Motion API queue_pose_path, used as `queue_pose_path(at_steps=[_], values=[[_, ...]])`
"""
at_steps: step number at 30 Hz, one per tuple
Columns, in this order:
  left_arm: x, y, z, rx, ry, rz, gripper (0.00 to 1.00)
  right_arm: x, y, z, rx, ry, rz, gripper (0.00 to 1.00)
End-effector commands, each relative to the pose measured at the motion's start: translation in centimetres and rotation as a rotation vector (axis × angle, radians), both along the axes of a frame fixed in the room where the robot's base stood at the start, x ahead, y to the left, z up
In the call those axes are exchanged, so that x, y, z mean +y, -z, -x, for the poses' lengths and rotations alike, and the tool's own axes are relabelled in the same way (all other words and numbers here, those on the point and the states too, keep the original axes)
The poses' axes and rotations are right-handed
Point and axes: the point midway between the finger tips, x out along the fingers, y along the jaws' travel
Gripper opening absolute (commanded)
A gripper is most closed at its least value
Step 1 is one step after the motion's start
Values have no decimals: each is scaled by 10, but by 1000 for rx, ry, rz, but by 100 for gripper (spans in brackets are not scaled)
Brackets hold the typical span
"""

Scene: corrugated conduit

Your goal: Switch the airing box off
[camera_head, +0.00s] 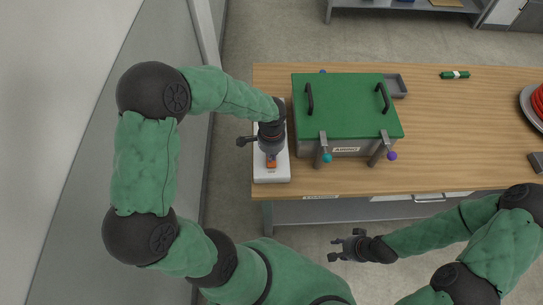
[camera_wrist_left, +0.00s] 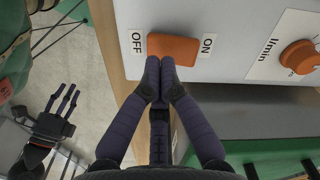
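The airing box (camera_head: 346,148) is a grey case with a green lid (camera_head: 345,100), standing on the table. A white control unit (camera_head: 271,177) stands beside it on the left. In the left wrist view, its orange rocker switch (camera_wrist_left: 173,48) sits between an OFF label (camera_wrist_left: 136,42) and an ON label (camera_wrist_left: 208,45). My left gripper (camera_wrist_left: 160,70) is shut and empty, its fingertips at the switch's near edge, close to its OFF half. I cannot tell whether they touch or which side is pressed. My right gripper (camera_head: 337,248) is open and empty in front of the table.
An orange knob (camera_wrist_left: 298,57) marked l/min is on the same white unit. Clamps (camera_head: 322,150) hold the box's front. A grey tray (camera_head: 397,86), a green tube (camera_head: 455,75) and a red coil (camera_head: 538,101) lie to the right. The table's middle right is clear.

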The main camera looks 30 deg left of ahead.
Motion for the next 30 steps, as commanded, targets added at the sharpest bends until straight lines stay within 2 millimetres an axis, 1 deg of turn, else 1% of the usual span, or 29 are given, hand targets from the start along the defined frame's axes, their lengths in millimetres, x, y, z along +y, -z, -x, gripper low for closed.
queue_pose_path(at_steps=[1, 18, 21, 30], values=[[0, -6, 0, 0, 0, 0, 0, 0, -5, 0, 0, 0, 0, 40], [0, -45, 0, 0, 1, 0, 0, 0, -35, 0, 0, 0, 0, 40], [0, -49, 0, 0, 0, 0, 0, 0, -37, 0, 0, 0, 0, 40], [0, -48, 0, 0, 0, 0, 0, 0, -36, 0, 0, 0, 0, 40]])
